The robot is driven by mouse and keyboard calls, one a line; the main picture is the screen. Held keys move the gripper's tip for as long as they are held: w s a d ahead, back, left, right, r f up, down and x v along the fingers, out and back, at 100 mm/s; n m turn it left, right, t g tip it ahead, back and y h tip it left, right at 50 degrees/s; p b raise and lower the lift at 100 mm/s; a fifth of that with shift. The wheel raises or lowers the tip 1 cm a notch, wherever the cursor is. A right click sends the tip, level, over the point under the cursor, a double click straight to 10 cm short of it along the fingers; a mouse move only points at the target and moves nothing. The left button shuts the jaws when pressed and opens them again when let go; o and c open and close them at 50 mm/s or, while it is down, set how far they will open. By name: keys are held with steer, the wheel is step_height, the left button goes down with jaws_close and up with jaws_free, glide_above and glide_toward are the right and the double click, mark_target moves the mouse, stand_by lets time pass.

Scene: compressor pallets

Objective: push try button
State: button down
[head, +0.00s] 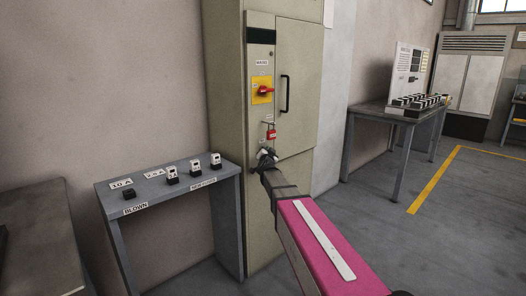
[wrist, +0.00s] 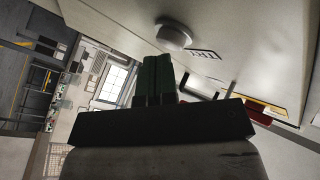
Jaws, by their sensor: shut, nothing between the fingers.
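The try button (wrist: 174,34) is a round grey knob standing out from the cabinet face in the wrist view, with a TRY label (wrist: 206,54) beside it. My gripper (wrist: 158,62) is shut and empty. Its dark green fingertips are just below and left of the button in that view, with a small gap in the picture; I cannot tell the depth between them. In the head view my gripper (head: 265,154) is at the cabinet front (head: 295,98), below the red padlock (head: 271,134). It largely covers the button's spot there.
A red-and-yellow MAINS switch (head: 263,90) and black door handle (head: 285,94) are above on the cabinet. A grey bench (head: 150,190) with several small labelled parts stands left. Another table (head: 404,118) stands at the back right. The floor on the right is clear.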

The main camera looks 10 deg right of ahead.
steer(key=shift+w+a, duration=0.2)
stand_by(0.3)
steer(key=shift+s, duration=0.1)
steer(key=shift+s+d, duration=0.6)
steer(key=shift+s, duration=0.1)
steer(key=s+d, duration=0.2)
steer(key=s, duration=0.1)
steer(key=s+d, duration=0.1)
steer(key=shift+s+d, duration=0.25)
steer(key=shift+s, duration=0.15)
stand_by(0.3)
steer(key=shift+f, duration=0.1)
stand_by(0.5)
